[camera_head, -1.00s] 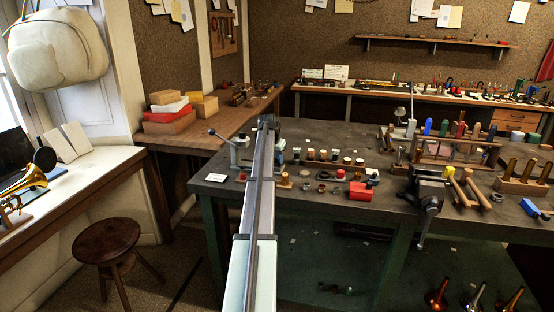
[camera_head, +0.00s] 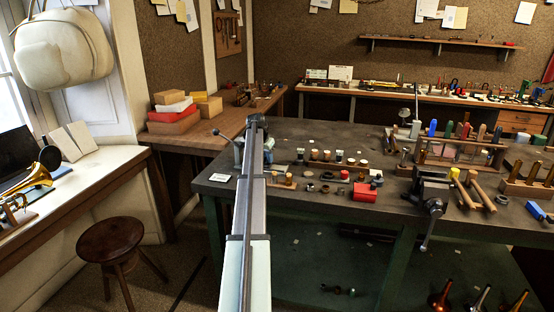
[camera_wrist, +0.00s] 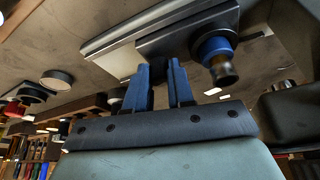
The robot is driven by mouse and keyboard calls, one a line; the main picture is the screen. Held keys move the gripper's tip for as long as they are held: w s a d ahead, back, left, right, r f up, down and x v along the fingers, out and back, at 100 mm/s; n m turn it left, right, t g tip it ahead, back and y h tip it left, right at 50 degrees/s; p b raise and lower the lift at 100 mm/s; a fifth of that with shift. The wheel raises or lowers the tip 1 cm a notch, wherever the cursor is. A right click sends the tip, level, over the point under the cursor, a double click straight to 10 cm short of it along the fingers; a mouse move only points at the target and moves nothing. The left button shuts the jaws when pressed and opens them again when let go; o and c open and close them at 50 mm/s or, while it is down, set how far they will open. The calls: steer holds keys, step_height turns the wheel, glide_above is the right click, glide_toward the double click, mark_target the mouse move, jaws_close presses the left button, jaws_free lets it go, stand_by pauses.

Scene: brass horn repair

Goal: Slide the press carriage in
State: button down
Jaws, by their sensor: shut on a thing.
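The press (camera_head: 238,150) stands at the left end of the dark workbench, largely hidden behind my arm in the head view. Its lever with a dark ball knob sticks out to the left. In the wrist view my gripper (camera_wrist: 163,78) has two blue fingers close together, with their tips at the edge of the grey metal press carriage (camera_wrist: 185,38). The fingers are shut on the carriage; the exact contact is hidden. A blue collar with a brass end (camera_wrist: 216,58) sits beside the fingers, on the right.
On the workbench (camera_head: 330,132), small round parts and a red block (camera_head: 364,192) lie right of my arm. A vise (camera_head: 431,190) and tool racks stand further right. A stool (camera_head: 110,240) stands left.

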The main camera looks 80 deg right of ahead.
steer(key=shift+w, duration=0.35)
steer(key=c, duration=1.3)
jaws_free()
steer(key=shift+o, duration=0.2)
steer(key=v, duration=1.4)
steer(key=shift+s+f, duration=0.1)
steer(key=shift+c, duration=0.4)
